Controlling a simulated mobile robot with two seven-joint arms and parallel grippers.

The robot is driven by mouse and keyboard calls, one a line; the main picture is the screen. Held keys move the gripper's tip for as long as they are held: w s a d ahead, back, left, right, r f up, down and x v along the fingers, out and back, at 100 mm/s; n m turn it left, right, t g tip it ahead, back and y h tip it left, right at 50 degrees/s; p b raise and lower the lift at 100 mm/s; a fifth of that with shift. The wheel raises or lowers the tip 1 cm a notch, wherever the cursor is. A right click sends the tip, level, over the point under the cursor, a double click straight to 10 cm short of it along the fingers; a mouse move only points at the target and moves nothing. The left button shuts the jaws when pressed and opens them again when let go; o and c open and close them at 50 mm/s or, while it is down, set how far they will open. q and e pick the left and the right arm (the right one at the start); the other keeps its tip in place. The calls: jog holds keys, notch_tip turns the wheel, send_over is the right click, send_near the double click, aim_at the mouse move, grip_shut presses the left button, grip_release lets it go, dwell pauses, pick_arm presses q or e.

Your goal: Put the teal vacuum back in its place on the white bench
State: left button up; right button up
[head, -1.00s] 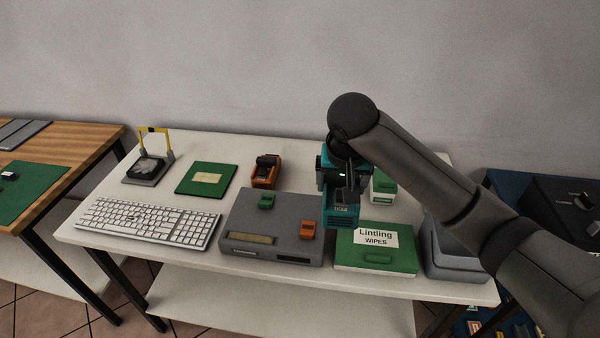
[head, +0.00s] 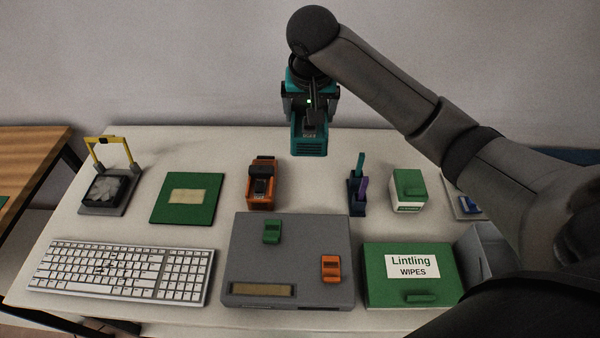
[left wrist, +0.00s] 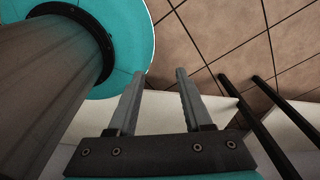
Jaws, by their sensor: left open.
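The teal vacuum (head: 309,141), with a dark grey top part, hangs upright in the head view above the rear middle of the white bench (head: 226,140). My right gripper (head: 312,103) is shut on its upper part; the fingers are mostly hidden by the dark parts. Below and in front of the vacuum is a bare patch of bench between an orange device and a small dark stand. My left gripper (left wrist: 160,74) shows only in the left wrist view, open and empty, over the tiled floor.
The orange device (head: 262,185) stands left of the bare patch, the dark stand (head: 357,200) with teal and purple sticks right of it. In front lie a grey box (head: 290,255), a keyboard (head: 120,270) and a green wipes box (head: 385,285). A green-and-white box (head: 409,190) stands right.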

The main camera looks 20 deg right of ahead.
jog(key=shift+f+b, duration=2.35)
jog(key=shift+f, duration=7.55)
jog(key=shift+f, duration=0.1)
jog(key=o, duration=1.2)
jog(key=shift+s, duration=0.1)
jog(key=shift+c, duration=0.2)
jog(key=p+v, duration=0.3)
jog(key=v, duration=0.9)
jog(key=shift+p, duration=0.3)
